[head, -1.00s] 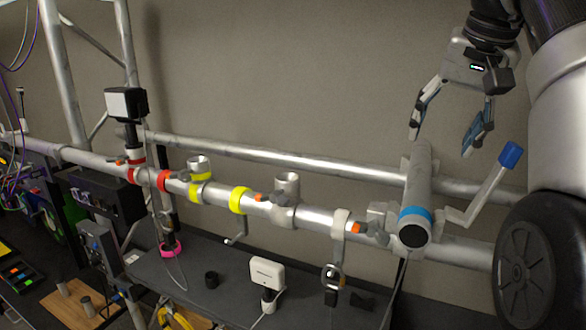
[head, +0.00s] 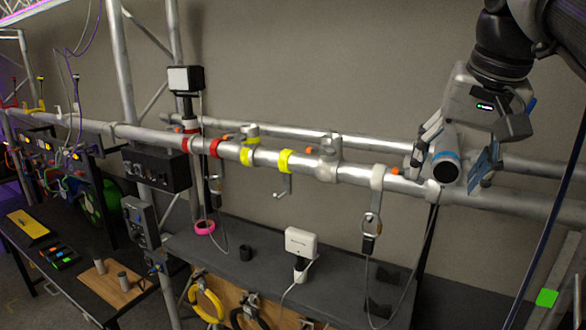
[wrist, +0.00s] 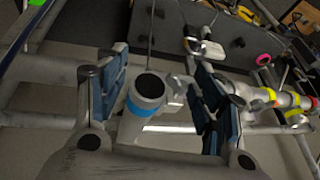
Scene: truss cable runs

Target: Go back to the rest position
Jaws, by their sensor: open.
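My gripper (head: 452,164) is at the right of the head view, pointing down, with its dark blue-padded fingers spread. A short grey tube with a blue band (head: 446,168) shows between the fingers, its dark open end facing the camera. In the wrist view the tube (wrist: 139,115) also lies between the two spread fingers (wrist: 160,95), with a visible gap on each side. The fingers hold nothing. How far they are above the tube along the view is hard to tell.
A long horizontal truss pipe (head: 225,150) with red and yellow bands and clamps crosses the scene. A black-and-white box (head: 185,80) stands above it. A dark shelf (head: 340,268) below carries a white device (head: 301,242). The wall above the pipe is clear.

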